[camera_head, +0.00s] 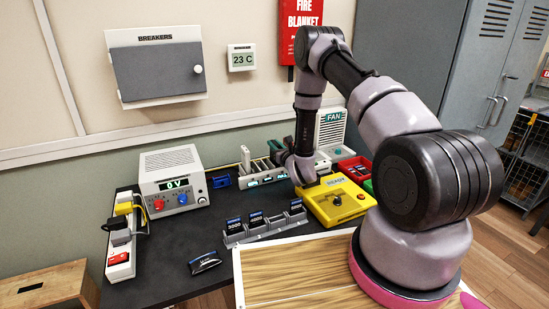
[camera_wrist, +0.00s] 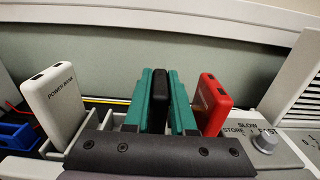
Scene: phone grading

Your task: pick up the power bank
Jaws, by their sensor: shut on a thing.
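My gripper (camera_wrist: 160,76) has its two teal fingers closed on the two sides of an upright black slab (camera_wrist: 160,102). The slab's label is not visible, so I cannot tell whether it is a power bank. A white slab marked POWER BANK (camera_wrist: 52,104) stands upright to the left, apart from my fingers. A red slab (camera_wrist: 211,105) stands upright just right of my right finger. In the head view the white power bank (camera_head: 245,158) stands in the slotted rack (camera_head: 250,181), and my wrist hides much of the rack's right part.
A voltage supply (camera_head: 173,182) and a power strip (camera_head: 121,258) are to the left. A grey phone stand (camera_head: 262,229) and a yellow box (camera_head: 336,204) are in front of the rack. A fan (camera_head: 330,129) stands behind. A dark phone (camera_head: 204,262) lies on the desk.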

